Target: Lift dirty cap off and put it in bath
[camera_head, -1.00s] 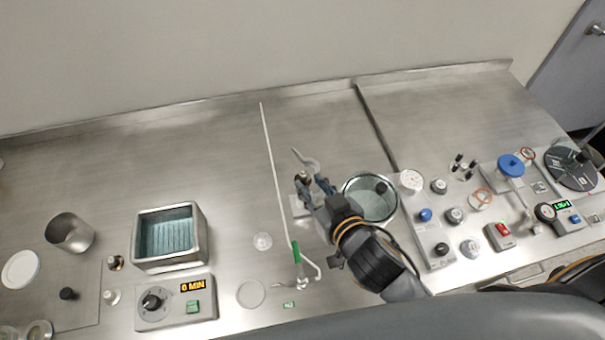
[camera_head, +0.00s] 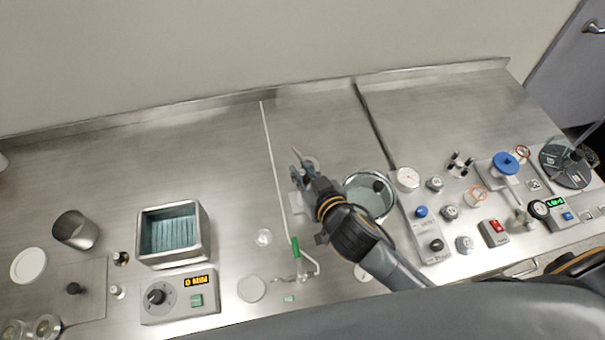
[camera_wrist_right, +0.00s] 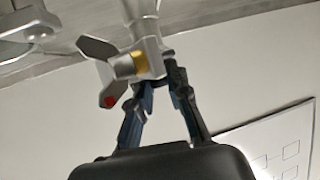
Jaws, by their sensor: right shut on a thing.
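My right gripper (camera_head: 297,177) is near the middle of the table in the head view. In the right wrist view, its fingers (camera_wrist_right: 160,82) are shut on a silver metal fitting (camera_wrist_right: 146,58) with a yellow band, grey wing-like arms and a red dot. I cannot tell which part of this fitting is the dirty cap. In the head view the fitting is mostly hidden by the gripper. The bath (camera_head: 203,246) is an open rectangular metal tank of liquid at the left, well away from my right gripper. My left gripper is not in view.
A control box (camera_head: 180,296) reading 0 MIN stands before the bath. A metal cup (camera_head: 68,228) and white disc (camera_head: 28,265) lie far left. A round vessel (camera_head: 350,183) is beside my right arm; a gauge panel (camera_head: 423,247) is further right. The table's back left is clear.

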